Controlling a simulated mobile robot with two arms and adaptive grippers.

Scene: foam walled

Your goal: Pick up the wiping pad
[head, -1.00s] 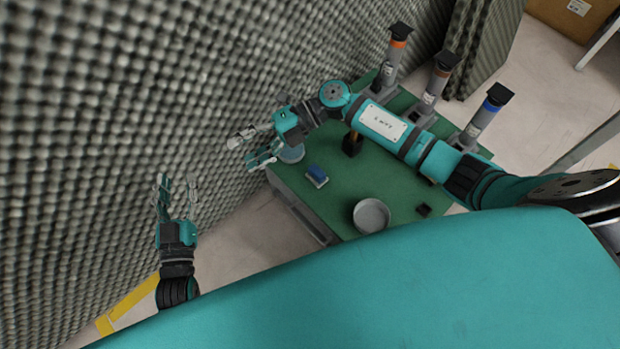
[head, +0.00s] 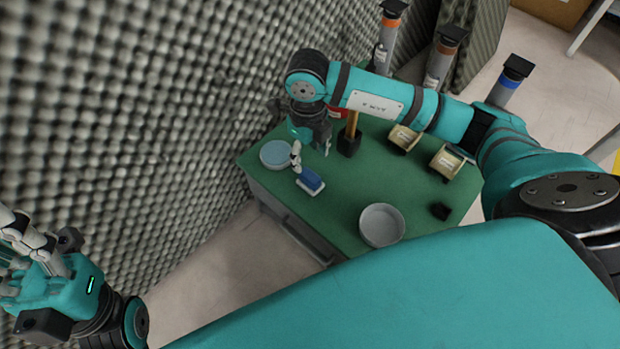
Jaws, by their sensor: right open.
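The wiping pad (head: 311,181), a small block with a blue top and a pale base, lies on the green tabletop (head: 335,205) near its left side. My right gripper (head: 311,156) points down just above and behind the pad. Its fingers are apart, with nothing seen between them, and one pale finger comes close to the pad's far edge. I cannot tell whether it touches. My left gripper (head: 35,258) is at the left edge of the view, away from the table, with its fingertips partly cut off.
A round light-blue dish (head: 276,154) sits just left of the pad. A grey bowl (head: 381,225) stands at the front. A wooden-handled tool in a black holder (head: 349,142) is to the right. The foam wall (head: 130,120) rises close on the left.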

